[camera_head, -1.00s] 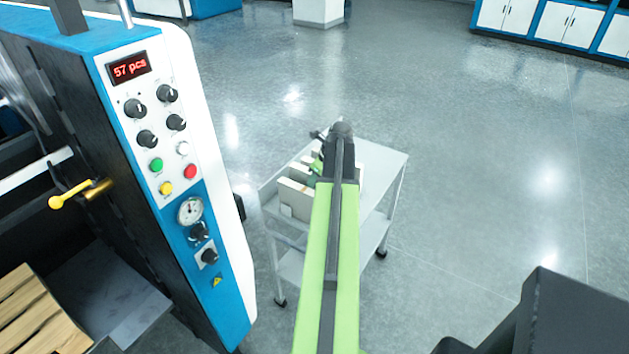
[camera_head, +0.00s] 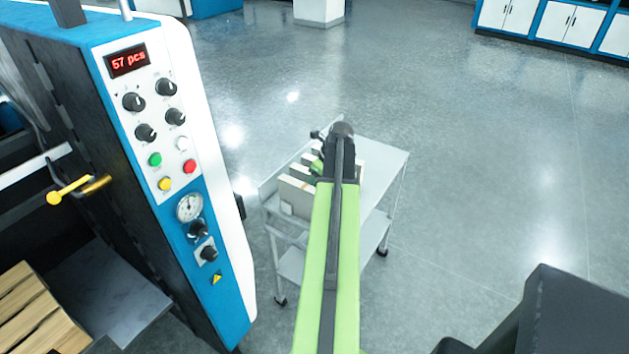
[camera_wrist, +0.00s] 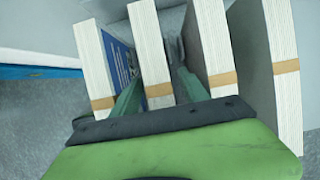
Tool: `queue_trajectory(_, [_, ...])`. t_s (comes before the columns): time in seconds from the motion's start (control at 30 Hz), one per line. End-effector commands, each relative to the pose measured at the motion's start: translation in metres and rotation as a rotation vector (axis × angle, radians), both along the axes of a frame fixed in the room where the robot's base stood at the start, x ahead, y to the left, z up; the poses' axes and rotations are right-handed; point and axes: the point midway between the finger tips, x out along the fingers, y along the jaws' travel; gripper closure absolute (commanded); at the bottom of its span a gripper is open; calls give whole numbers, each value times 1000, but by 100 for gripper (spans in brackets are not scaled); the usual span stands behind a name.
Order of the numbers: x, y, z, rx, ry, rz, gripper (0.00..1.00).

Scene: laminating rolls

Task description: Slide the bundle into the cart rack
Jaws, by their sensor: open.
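The cart (camera_head: 393,172) is a light grey trolley with a top and a lower shelf. Several upright bundles of white sheets with brown bands stand in a row on its top. In the wrist view, one bundle (camera_wrist: 148,45) stands between the two fingers of my gripper (camera_wrist: 157,70). The fingers are open on either side of it, and I cannot tell whether they touch it. Other bundles stand left (camera_wrist: 92,60), right (camera_wrist: 214,40) and far right (camera_wrist: 283,60). In the head view, my arm hides much of the row, and the rack's slots cannot be made out.
A blue and white machine (camera_head: 215,240) with knobs and a red display stands close on the left of the cart. Wooden slats (camera_head: 35,310) lie at the lower left. Floor to the right of the cart is clear. White cabinets (camera_head: 550,25) line the back right.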

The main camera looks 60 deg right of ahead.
Motion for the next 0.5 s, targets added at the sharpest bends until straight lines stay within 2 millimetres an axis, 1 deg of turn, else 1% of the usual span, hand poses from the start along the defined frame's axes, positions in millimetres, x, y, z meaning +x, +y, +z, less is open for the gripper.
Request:
queue_trajectory(0.17, [-4,0,13,0,0,0,47])
queue_trajectory(0.27, [-9,0,28,0,-1,-1,47])
queue_trajectory(0.37, [-17,0,49,0,-1,-3,47])
queue_trajectory(0.5, [-29,1,81,1,-1,-2,47])
